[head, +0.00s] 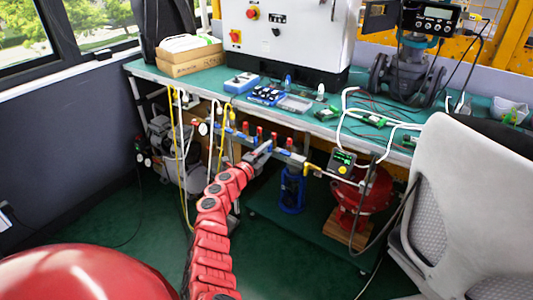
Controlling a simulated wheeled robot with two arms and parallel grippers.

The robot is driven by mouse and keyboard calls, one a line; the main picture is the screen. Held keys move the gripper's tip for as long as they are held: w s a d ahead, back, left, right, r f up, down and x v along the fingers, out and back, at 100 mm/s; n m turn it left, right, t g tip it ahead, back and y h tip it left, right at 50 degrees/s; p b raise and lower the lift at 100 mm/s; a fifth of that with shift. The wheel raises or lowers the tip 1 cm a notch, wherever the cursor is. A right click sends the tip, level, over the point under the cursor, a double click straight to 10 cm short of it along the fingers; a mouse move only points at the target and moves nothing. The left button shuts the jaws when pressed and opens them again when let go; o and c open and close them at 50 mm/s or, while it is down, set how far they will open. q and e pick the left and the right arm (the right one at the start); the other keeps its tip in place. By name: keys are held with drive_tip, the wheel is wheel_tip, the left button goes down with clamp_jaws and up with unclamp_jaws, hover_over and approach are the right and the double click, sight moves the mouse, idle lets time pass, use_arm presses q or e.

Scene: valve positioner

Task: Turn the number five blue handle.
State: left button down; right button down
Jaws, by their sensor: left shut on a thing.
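A grey valve manifold (291,157) runs below the front edge of the green bench, with several small red handles (274,137) standing up along it and blue parts (229,131) towards its left end. My left gripper (265,149) reaches up from below on the red arm and is at the middle of the manifold. It is shut on a small blue handle there, which the fingers mostly hide. No number on the handle can be read. My right gripper is not in view.
The green bench (205,84) carries a white control box (285,35), tools and cables. Yellow and white hoses hang left of the manifold. A white chair (455,190) fills the right side.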

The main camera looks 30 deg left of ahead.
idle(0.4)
use_arm(q)
drive_tip(key=c, duration=0.6)
unclamp_jaws()
drive_tip(key=s+p, duration=0.2)
drive_tip(key=s, duration=1.5)
drive_tip(key=shift+s+a, duration=0.2)
drive_tip(key=shift+a, duration=0.1)
